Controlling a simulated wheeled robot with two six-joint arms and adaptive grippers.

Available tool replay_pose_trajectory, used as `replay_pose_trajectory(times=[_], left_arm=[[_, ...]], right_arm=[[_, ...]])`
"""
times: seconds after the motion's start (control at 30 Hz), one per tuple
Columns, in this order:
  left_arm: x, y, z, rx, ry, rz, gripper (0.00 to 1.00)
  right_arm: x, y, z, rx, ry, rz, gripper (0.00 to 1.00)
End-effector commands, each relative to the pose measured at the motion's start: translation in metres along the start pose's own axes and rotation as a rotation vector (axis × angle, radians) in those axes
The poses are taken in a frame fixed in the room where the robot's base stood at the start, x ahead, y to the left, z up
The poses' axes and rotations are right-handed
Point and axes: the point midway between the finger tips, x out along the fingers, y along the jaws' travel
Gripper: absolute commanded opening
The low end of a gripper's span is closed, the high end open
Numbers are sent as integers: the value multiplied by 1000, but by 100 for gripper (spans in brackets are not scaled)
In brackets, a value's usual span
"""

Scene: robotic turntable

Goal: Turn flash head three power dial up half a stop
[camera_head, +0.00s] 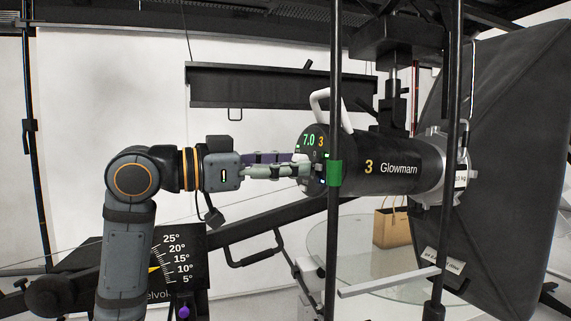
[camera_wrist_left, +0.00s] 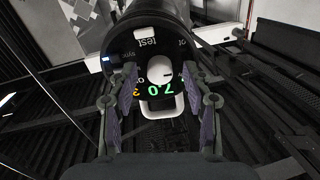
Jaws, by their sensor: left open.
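Flash head three (camera_head: 385,166) is a black cylinder marked "3 Glowmarn", with a rear panel reading 7.0 in green and a 3 in orange. My left gripper (camera_head: 297,171) reaches in from the left, its fingertips at that panel. In the left wrist view the pale round power dial (camera_wrist_left: 160,69) sits between the two spread fingers of the left gripper (camera_wrist_left: 160,74). A gap shows on either side of the dial. The 7.0 readout (camera_wrist_left: 154,89) appears upside down there. My right gripper is not in view.
A black upright pole (camera_head: 334,240) with a green band stands in front of the flash head's rear end. A white handle (camera_head: 321,100) rises above it. A large black softbox (camera_head: 510,150) is at the right. A paper bag (camera_head: 391,227) stands on a glass table (camera_head: 330,262).

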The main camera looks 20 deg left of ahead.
Motion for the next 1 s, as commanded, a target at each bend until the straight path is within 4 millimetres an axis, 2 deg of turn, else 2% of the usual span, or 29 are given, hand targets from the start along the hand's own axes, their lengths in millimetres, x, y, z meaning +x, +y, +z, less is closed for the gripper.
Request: replay_pose_trajectory(times=[0.17, 0.6, 0.8, 1.0], left_arm=[[-5, -1, 1, 2, -1, -2, 49], [-60, -2, 2, 4, -7, -6, 49], [-72, -1, 1, 2, -3, -3, 49], [-75, 0, 0, -1, 0, -1, 49]], right_arm=[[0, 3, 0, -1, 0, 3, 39], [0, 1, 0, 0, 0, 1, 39], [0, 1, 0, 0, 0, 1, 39], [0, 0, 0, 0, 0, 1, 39]])
